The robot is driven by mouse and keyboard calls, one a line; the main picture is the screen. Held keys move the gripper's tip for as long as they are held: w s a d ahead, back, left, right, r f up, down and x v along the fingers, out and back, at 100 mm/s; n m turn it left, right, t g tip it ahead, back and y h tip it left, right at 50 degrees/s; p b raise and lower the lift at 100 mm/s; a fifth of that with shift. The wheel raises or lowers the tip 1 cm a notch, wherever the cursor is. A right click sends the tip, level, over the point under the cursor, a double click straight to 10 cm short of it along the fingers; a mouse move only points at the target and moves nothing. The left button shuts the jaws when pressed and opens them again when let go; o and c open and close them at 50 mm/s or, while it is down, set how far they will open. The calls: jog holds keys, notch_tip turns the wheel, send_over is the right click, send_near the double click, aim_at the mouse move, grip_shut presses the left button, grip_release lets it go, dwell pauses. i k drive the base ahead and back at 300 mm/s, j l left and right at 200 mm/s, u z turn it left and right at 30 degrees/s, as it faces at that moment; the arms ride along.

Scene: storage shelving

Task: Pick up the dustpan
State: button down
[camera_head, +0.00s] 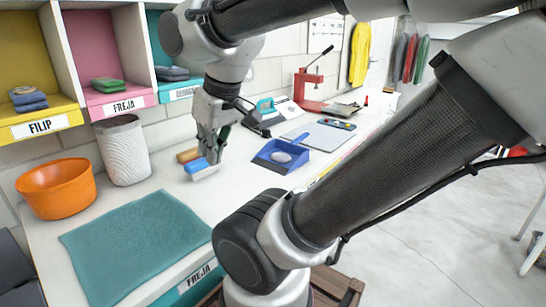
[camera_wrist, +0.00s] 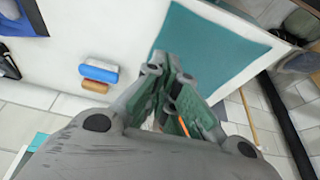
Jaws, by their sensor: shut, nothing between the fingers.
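The blue dustpan (camera_head: 277,158) lies on the white counter, right of my gripper, with a pale rounded object (camera_head: 281,157) in its pan. Its handle points up and to the right. A blue piece at the top left corner of the wrist view looks like part of the dustpan (camera_wrist: 28,18). My gripper (camera_head: 211,158) is over the counter, apart from the dustpan, pointing down beside two small brushes. In the wrist view my gripper (camera_wrist: 172,72) has its green-padded fingers together with nothing between them.
A blue-topped brush (camera_head: 201,167) and an orange-brown one (camera_head: 188,155) lie near my gripper. A teal cloth (camera_head: 135,245), an orange bowl (camera_head: 57,190) and a white ribbed bin (camera_head: 122,150) are to the left. A grey board (camera_head: 322,135) and red press (camera_head: 308,90) stand behind the dustpan.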

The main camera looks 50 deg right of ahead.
aim_at(279, 156)
jog(key=l, duration=2.25)
jog(key=k+z, duration=0.05)
